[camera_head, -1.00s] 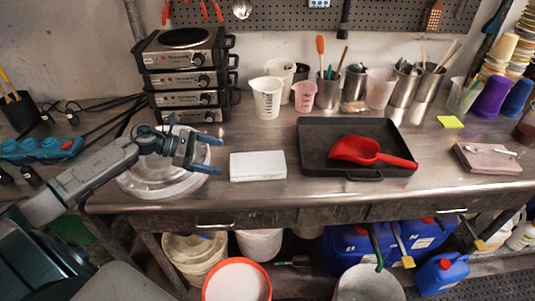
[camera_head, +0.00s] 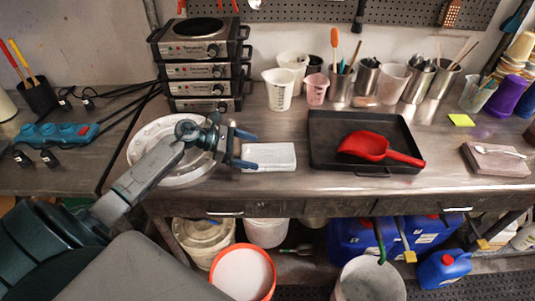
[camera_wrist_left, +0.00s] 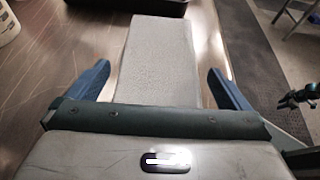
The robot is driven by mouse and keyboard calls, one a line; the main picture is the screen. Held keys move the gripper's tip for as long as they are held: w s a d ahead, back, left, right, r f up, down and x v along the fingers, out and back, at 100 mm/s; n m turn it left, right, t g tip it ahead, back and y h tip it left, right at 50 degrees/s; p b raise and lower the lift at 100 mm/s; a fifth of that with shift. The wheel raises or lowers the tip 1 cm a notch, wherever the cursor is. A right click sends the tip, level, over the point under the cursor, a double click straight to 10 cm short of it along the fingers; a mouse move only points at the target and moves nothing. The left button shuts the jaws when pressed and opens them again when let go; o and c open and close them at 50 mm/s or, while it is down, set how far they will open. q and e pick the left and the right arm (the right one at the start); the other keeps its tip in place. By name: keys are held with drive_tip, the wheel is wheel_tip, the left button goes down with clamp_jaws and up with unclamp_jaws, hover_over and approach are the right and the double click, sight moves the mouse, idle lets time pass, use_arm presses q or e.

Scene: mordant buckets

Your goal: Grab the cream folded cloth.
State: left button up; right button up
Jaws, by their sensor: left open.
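The cream folded cloth (camera_head: 270,157) lies flat on the metal bench as a pale rectangular block, left of the black tray. My left gripper (camera_head: 247,149) is open at the cloth's left end, with its blue fingertips pointing right toward it. In the left wrist view the cloth (camera_wrist_left: 158,55) runs away from me between the two open fingers of the gripper (camera_wrist_left: 158,88), and its near end is hidden behind the gripper body. Whether a finger touches it I cannot tell. My right gripper is not in view.
A black tray (camera_head: 325,162) with a red scoop (camera_head: 366,146) stands right of the cloth. Stacked hot plates (camera_head: 205,68) and plastic beakers (camera_head: 279,90) stand behind. A round white lid (camera_head: 137,150) lies under my left arm. The bench between cloth and beakers is clear.

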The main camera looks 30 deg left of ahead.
sight(261, 153)
use_arm(q)
drive_tip(key=shift+p+x, duration=0.6)
drive_tip(key=shift+x, duration=1)
drive_tip(key=shift+c, duration=0.2)
drive_tip(key=c, duration=0.7)
